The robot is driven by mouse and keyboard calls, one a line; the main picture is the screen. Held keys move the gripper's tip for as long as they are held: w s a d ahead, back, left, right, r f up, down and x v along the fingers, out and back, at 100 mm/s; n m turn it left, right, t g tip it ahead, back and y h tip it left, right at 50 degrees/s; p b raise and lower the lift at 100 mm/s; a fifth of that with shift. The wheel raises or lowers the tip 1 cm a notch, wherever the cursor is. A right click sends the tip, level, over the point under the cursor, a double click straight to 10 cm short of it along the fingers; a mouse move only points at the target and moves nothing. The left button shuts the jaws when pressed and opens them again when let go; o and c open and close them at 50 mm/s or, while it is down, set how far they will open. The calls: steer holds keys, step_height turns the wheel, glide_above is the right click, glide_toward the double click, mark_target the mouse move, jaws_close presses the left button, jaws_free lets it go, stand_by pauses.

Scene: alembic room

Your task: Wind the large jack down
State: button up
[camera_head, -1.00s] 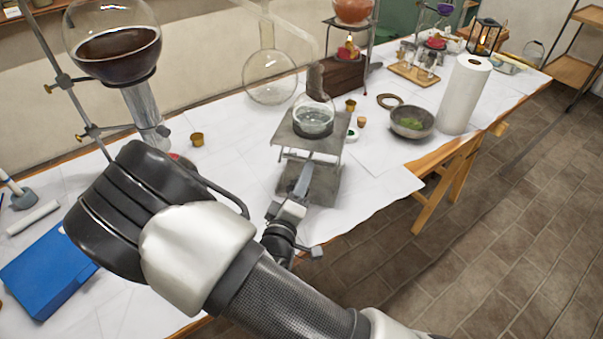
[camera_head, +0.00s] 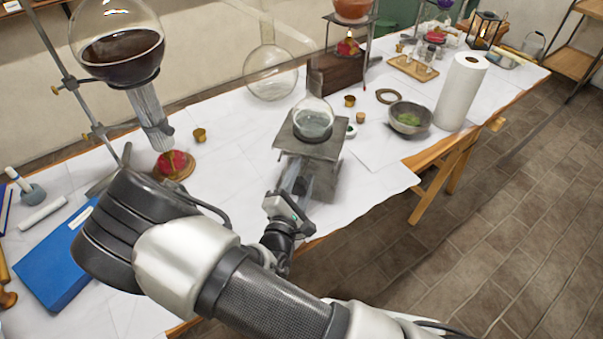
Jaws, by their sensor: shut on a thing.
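The large jack (camera_head: 312,146) is a grey metal lab jack on the white-covered table, near its front edge. A round glass flask with clear liquid (camera_head: 313,121) sits on its top plate. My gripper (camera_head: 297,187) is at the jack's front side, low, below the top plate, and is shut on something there. The gripped part, likely at the jack's knob, is hidden by the fingers and too small to make out. My arm covers the table to the left of the jack.
A dark-liquid flask (camera_head: 123,45) hangs on a stand at left, above a red burner (camera_head: 174,165). A blue book (camera_head: 58,255) lies at front left. A grey bowl (camera_head: 409,118) and paper roll (camera_head: 463,92) stand right. Small brass cups stand near the jack.

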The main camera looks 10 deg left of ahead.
steer(key=n, duration=0.4)
steer(key=shift+n+p, duration=0.3)
steer(key=shift+p, duration=0.1)
steer(key=shift+n, duration=1.9)
steer(key=o, duration=1.1)
steer(key=shift+c, duration=0.2)
steer(key=shift+s, duration=0.15)
steer(key=s, duration=1.7)
steer(key=shift+a, duration=0.35)
